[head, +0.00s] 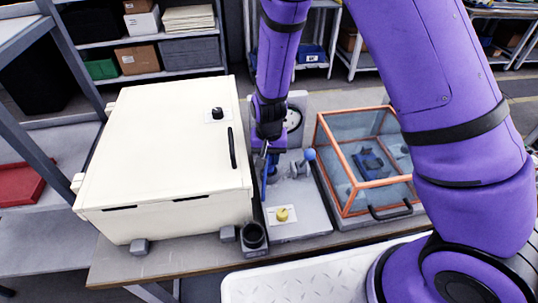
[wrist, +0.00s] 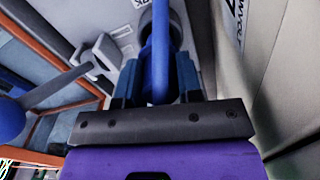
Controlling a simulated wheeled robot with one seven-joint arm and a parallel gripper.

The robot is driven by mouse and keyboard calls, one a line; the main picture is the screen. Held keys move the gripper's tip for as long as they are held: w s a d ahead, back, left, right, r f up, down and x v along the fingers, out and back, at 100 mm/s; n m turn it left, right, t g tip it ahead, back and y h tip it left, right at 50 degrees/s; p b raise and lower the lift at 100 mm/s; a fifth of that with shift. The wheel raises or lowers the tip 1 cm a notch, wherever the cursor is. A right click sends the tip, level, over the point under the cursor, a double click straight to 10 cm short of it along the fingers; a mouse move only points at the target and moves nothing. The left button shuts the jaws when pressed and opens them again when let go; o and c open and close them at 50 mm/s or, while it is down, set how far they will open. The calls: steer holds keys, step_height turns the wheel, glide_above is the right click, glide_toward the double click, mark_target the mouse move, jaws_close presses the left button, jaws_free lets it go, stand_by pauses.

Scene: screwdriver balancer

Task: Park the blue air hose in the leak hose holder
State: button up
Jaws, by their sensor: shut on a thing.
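My gripper (head: 267,160) points down between the cream cabinet and the orange-framed clear box. It is shut on the blue air hose (wrist: 160,40), which passes between the two fingers in the wrist view. In the head view a short piece of blue hose (head: 264,186) hangs below the fingers. A dark round cup (head: 253,236), which looks like the leak hose holder, stands at the front edge of the grey plate. In the wrist view a dark round opening (wrist: 176,36) shows behind the hose, near a partly cut-off label. I cannot tell whether the hose touches it.
The cream cabinet (head: 165,150) stands close on the left. A lever with a blue ball (head: 309,155) and a yellow knob (head: 282,214) are on the grey plate to the right. The clear box (head: 365,160) with a black handle stands further right.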

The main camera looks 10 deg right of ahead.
mark_target(269, 164)
steer(key=shift+f, duration=1.65)
steer(key=o, duration=1.1)
step_height(269, 164, up, 10)
steer(key=shift+r, duration=0.45)
